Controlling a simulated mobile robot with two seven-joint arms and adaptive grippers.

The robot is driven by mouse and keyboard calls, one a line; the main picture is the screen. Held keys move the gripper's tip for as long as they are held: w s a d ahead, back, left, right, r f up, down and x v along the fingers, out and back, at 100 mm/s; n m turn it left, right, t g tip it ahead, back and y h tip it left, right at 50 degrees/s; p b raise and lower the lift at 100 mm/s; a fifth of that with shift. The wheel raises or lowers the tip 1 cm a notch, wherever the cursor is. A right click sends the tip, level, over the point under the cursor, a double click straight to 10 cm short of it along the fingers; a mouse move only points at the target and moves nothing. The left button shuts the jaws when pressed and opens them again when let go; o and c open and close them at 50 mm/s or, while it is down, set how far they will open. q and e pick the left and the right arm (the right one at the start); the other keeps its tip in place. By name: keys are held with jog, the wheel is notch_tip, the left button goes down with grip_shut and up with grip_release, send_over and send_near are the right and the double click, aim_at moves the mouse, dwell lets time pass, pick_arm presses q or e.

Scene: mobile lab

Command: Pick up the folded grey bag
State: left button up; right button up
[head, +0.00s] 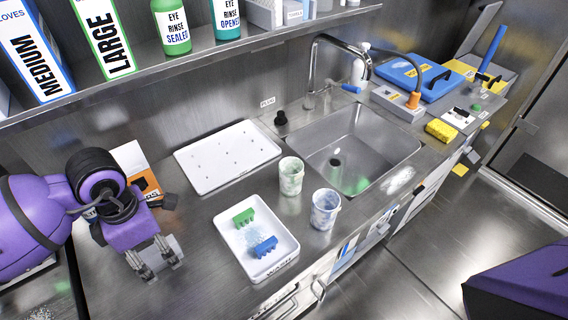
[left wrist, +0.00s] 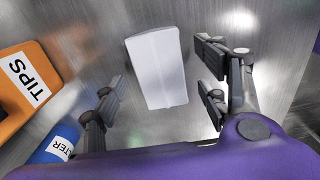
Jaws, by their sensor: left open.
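A pale grey, folded block-like thing, which looks like the folded grey bag (left wrist: 157,68), lies on the steel surface in the left wrist view. My left gripper (head: 156,260) is over the left part of the steel counter in the head view, pointing down. In the left wrist view my left gripper (left wrist: 160,88) is open, with one finger on each side of the bag and nothing held. Gaps show between the fingers and the bag. I cannot make out the bag in the head view. My right gripper is not in view.
An orange tips box (left wrist: 28,82) and a blue filter bottle (left wrist: 55,143) stand left of the bag. A shelf (head: 200,60) overhangs the back.

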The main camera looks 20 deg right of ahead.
pick_arm(q)
jog(key=shift+f, duration=0.3)
jog(key=c, duration=1.1)
jog(key=shift+r, duration=0.1)
jog(key=shift+c, duration=0.2)
